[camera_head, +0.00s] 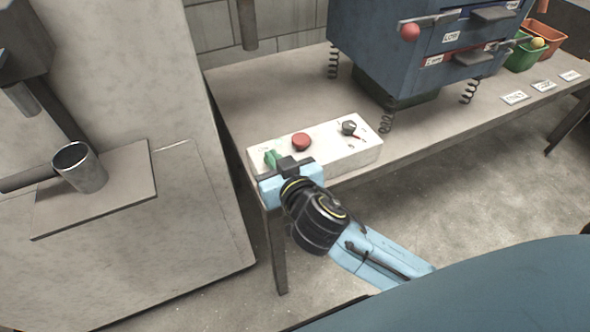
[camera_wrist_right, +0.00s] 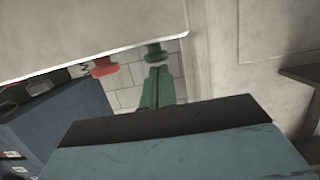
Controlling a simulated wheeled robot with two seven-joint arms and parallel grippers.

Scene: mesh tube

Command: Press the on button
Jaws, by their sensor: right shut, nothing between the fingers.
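A white control box (camera_head: 338,158) sits on the table's near left corner. It carries a red button (camera_head: 301,142) and a dark knob (camera_head: 349,127). The green button (camera_wrist_right: 154,48) shows in the wrist view, where the box looks upside down. My right gripper (camera_head: 271,158) is at the box's left end, shut and empty. Its green fingers (camera_wrist_right: 158,74) point at the green button, with tips very close to it; I cannot tell whether they touch. In the head view the fingers and the green button blend together. My left gripper is out of view.
A blue machine on springs (camera_head: 375,50) stands behind the box. A grey table (camera_head: 245,100) carries both. Label plates (camera_head: 515,98) and bins (camera_head: 526,55) are at the right. A metal cup (camera_head: 80,168) stands on a platform at the left.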

